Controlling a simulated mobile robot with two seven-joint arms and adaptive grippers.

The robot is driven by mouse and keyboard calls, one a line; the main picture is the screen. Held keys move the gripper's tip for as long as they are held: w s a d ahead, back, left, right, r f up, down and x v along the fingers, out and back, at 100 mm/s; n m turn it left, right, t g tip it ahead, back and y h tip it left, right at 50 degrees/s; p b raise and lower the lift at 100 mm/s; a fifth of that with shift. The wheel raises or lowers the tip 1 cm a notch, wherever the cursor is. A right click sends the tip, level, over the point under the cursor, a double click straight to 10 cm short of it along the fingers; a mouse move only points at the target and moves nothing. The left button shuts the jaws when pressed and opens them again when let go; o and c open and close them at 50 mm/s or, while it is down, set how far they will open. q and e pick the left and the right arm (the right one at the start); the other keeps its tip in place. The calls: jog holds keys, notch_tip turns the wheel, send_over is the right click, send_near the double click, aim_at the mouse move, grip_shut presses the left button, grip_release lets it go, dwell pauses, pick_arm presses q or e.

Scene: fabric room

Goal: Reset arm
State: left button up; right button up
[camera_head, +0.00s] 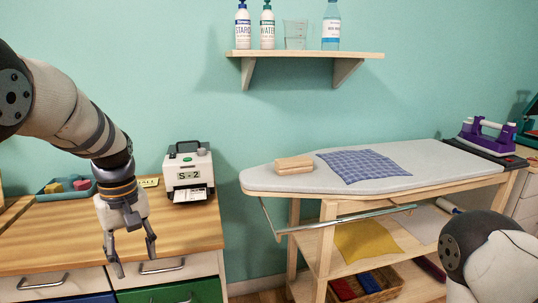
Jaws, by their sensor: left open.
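My left gripper (134,262) hangs from the arm on the left, pointing down in front of the wooden counter's front edge and drawers. Its two fingers are apart and nothing is between them. Part of my right arm (490,255) shows at the lower right corner, in front of the ironing board's right end. My right gripper is outside the picture.
A label printer (187,172) and a blue tray (66,190) stand on the wooden counter (190,226). The ironing board (425,158) holds a wooden block (294,165), a blue checked cloth (363,166) and a purple iron (487,135). Bottles stand on a wall shelf (300,54).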

pick_arm(q)
jog(key=s+f+m+g, duration=0.1)
jog(key=s+f+m, duration=0.3)
jog(key=s+f, duration=1.7)
jog(key=s+d+f+m, duration=0.2)
jog(key=s, duration=0.7)
jog(key=s+d+f+m, duration=0.2)
jog(key=s, duration=0.7)
jog(key=shift+s+d, duration=0.25)
